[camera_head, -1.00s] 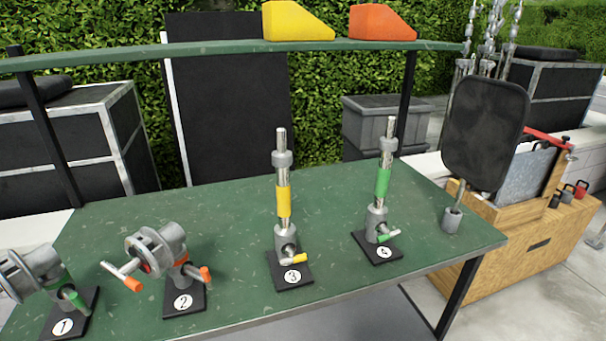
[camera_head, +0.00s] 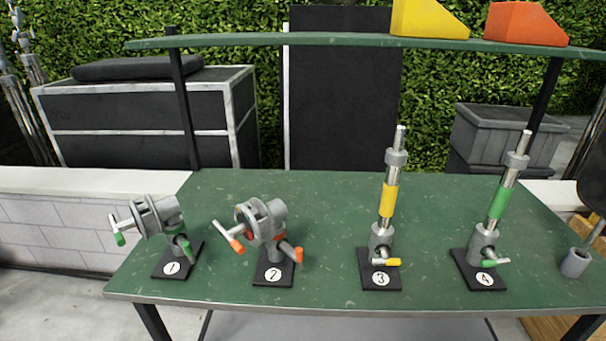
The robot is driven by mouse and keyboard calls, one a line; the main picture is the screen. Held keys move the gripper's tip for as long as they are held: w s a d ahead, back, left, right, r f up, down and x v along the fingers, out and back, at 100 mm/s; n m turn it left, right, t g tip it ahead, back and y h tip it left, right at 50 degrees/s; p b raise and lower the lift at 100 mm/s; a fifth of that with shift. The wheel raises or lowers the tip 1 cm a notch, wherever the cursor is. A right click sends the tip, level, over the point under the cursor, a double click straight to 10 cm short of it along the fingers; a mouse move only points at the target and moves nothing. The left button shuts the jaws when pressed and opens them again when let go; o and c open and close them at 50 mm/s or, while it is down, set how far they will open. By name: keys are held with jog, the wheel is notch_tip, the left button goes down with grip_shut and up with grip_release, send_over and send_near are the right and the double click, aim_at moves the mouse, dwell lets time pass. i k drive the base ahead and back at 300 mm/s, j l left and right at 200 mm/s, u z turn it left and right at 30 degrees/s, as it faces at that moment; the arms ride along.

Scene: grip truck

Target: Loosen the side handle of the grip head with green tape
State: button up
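The grip head with green tape (camera_head: 160,218) is a grey round clamp on the base marked 1, at the left of the green table in the head view. One green-tipped handle (camera_head: 121,231) sticks out on its left side. Another green-tipped handle (camera_head: 184,244) is low on its right, near the base. A similar grip head with orange tape (camera_head: 265,222) stands beside it on base 2. My gripper is not in view.
The green table (camera_head: 330,255) also bears a yellow-taped post (camera_head: 389,200) on base 3 and a green-taped post (camera_head: 498,204) on base 4. A grey cup (camera_head: 575,262) stands at the right edge. A shelf (camera_head: 320,41) spans above the table's back.

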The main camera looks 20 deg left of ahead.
aim_at(184, 245)
jog(key=u, duration=1.25)
jog(key=i+j+z, duration=0.15)
jog(key=i+z, duration=0.15)
jog(key=i+j+z, duration=0.3)
jog(key=i, duration=0.15)
